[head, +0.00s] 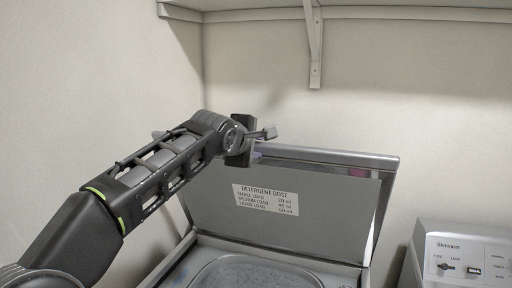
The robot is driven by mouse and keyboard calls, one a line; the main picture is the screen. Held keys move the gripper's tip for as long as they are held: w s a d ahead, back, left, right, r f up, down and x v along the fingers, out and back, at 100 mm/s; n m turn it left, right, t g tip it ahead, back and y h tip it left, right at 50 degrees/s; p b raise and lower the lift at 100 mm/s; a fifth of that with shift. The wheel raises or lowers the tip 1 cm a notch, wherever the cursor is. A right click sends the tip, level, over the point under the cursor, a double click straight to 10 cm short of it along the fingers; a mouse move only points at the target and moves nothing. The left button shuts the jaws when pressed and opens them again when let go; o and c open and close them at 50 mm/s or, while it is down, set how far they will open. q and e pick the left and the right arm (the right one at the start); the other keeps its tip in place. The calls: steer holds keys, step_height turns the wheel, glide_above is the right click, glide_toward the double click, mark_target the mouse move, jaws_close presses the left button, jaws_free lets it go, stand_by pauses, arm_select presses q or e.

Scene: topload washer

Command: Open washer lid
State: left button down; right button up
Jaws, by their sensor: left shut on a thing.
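The washer lid (325,212) stands raised in the head view, tilted up, with its grey inner face toward me. A white detergent dose label (265,199) is on that face. Below it the top of the washer (290,261) shows, with its opening uncovered. My left gripper (254,142) is at the upper left corner of the lid and shut on its edge. The fingertips are partly hidden, so the exact contact is hard to see. My right gripper is not in view.
A wall shelf (420,13) with a bracket (315,50) hangs above and behind the lid. A white appliance with a control panel (468,266) stands at the lower right. Walls are close at the left and behind. Some free space lies between lid and shelf.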

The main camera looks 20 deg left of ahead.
arm_select(q)
steer(key=c, duration=1.3)
jaws_free()
steer(key=shift+d, duration=0.1)
steer(key=shift+s+r+b, duration=0.15)
steer(key=shift+s+b, duration=0.2)
steer(key=shift+s, duration=0.2)
steer(key=b+v, duration=0.2)
steer(key=v, duration=0.4)
steer(key=shift+s+r, duration=0.2)
steer(key=shift+s, duration=0.1)
